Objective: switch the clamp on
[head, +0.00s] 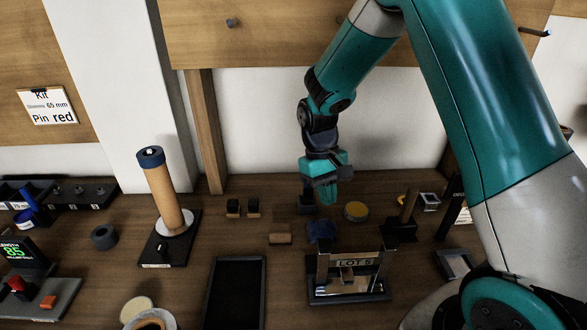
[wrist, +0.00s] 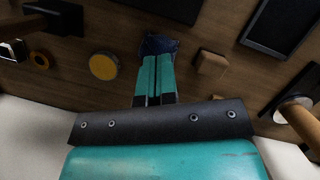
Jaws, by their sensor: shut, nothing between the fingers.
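No part is labelled as a clamp, so I cannot tell for sure which thing it is. A tan cylinder (head: 165,196) with a blue cap stands on a black base (head: 180,249) left of centre, with a small light part on the base's front. Part of the cylinder shows at the right of the wrist view (wrist: 296,112). A metal frame (head: 322,268) marked "LOT 5" stands at front centre. My gripper (head: 328,190) is shut and empty above the bench, behind the frame. Its fingers (wrist: 156,62) point at a dark blue object (wrist: 160,44), which also shows in the head view (head: 321,231).
A yellow disc (head: 356,211) and a small wooden block (head: 280,239) lie near my gripper. A black tray (head: 235,292) lies at front centre-left. A dark ring (head: 104,236) lies at left.

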